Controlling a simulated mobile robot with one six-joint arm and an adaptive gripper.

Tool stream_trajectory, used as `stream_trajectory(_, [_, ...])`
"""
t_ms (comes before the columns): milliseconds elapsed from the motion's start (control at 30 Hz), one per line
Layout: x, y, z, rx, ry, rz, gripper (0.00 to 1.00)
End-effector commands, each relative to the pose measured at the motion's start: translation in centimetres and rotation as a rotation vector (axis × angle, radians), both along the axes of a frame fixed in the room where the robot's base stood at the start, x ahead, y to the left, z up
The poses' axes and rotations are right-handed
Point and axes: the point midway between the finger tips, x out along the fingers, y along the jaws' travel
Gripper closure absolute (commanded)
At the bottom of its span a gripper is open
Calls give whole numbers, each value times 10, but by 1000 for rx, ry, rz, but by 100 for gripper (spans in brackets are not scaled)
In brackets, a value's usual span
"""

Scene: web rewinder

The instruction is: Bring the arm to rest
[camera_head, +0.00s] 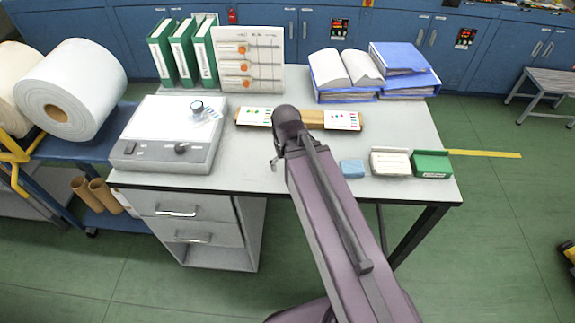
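My arm (335,205) reaches up from the bottom of the head view and over the front edge of the grey worktable (260,177). Its wrist end is over the middle of the table, in front of a long tan board (311,119) that carries printed cards. Only a small part of my gripper (276,162) shows at the left of the wrist. The rest is hidden behind the arm, so its opening and anything in it cannot be seen.
A white device with knobs (150,152) stands left of the arm. A blue block (352,168), a white box (390,163) and a green box (432,165) lie close to its right. Green binders (182,52), a sample panel (249,85) and blue binders (401,58) stand behind.

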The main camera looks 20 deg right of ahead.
Motion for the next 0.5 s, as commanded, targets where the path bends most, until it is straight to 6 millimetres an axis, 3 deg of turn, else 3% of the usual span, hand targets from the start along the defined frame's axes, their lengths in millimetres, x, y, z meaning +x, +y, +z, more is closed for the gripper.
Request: stream_trajectory(500, [-3,-1,6,17,6,-37,2])
